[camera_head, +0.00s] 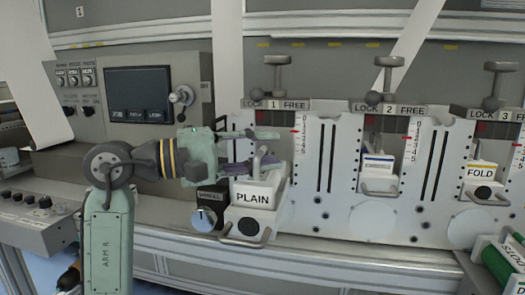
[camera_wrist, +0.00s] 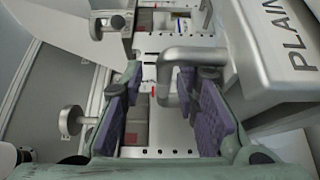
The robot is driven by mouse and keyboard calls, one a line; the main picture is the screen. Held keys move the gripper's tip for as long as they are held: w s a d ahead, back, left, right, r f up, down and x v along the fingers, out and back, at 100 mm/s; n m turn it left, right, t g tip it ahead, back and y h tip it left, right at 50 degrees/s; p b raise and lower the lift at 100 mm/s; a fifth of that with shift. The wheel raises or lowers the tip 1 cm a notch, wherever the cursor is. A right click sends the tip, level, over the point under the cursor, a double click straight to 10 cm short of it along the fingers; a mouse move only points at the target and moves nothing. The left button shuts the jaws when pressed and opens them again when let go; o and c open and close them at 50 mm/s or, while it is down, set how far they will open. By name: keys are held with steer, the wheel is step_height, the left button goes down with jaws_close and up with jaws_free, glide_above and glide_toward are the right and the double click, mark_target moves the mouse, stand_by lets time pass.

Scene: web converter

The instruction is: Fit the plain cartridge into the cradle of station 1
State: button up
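The plain cartridge (camera_head: 255,197) is a white block with a PLAIN label, a round dark hole and a front handle. It is in front of the lower part of station 1 (camera_head: 300,150); whether it is seated in the cradle I cannot tell, and the cradle itself is hidden. My gripper (camera_head: 254,150) is just above and left of the cartridge, with its fingers spread. In the wrist view, a bent metal handle (camera_wrist: 165,75) shows between the purple finger pads, nearer the right one, and the cartridge (camera_wrist: 275,50) is at the right.
Station 1's T-handle (camera_head: 277,75) stands above its LOCK/FREE plate. Station 2 holds a blue-striped cartridge (camera_head: 378,172); a FOLD cartridge (camera_head: 481,178) is at station 3.

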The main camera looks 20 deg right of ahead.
steer(key=a+b, duration=0.1)
steer(key=a, duration=1.1)
steer(key=shift+w, duration=0.3)
